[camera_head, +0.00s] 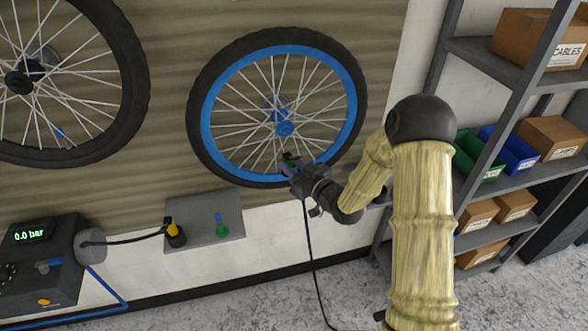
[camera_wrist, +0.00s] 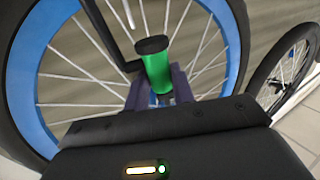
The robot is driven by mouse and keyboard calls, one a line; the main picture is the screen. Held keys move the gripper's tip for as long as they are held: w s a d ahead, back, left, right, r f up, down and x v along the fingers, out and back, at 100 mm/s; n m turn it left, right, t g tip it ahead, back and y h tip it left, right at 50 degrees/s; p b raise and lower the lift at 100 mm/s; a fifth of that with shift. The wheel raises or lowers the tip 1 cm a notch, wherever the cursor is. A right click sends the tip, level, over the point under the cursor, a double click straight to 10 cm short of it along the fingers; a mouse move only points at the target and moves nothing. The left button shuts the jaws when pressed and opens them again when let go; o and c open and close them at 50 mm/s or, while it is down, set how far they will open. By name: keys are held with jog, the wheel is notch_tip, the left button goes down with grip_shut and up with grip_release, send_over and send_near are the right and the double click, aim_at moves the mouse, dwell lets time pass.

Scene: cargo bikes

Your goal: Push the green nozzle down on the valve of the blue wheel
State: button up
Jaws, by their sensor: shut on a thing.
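The blue wheel (camera_head: 209,105) has a blue rim, white spokes and a black tyre and is mounted on the slatted wall. My gripper (camera_head: 288,163) is at the lower part of this wheel, just inside the rim. It is shut on the green nozzle (camera_wrist: 159,74), which has a black cap and stands between the two fingers. The nozzle shows as a small dark green patch in the head view (camera_head: 290,156). The blue rim (camera_wrist: 30,60) curves around the nozzle in the wrist view. The valve is hidden, so I cannot tell whether the nozzle touches it.
A black wheel (camera_head: 136,70) hangs at left. A grey ledge (camera_head: 205,243) holds a yellow nozzle (camera_head: 174,231) and a green-and-blue piece (camera_head: 221,226). A pump box (camera_head: 40,262) reads 0.0 bar. A black hose (camera_head: 309,245) hangs below my gripper. Shelving (camera_head: 482,58) stands right.

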jog(key=w+a, duration=0.1)
jog(key=w, duration=0.4)
jog(key=shift+w+a+b, duration=0.35)
jog(key=shift+w+b, duration=0.05)
jog(key=shift+b, duration=0.05)
dwell(0.8)
jog(key=shift+f+b, duration=0.8)
jog(key=shift+b, duration=0.7)
dwell(1.6)
dwell(0.3)
jog(key=o, duration=1)
jog(key=shift+o, duration=0.4)
jog(key=shift+s, duration=0.1)
jog(key=shift+d, duration=0.15)
jog(key=b+v, duration=0.1)
jog(key=v, duration=0.9)
jog(key=shift+b, duration=0.3)
jog(key=shift+f, duration=0.1)
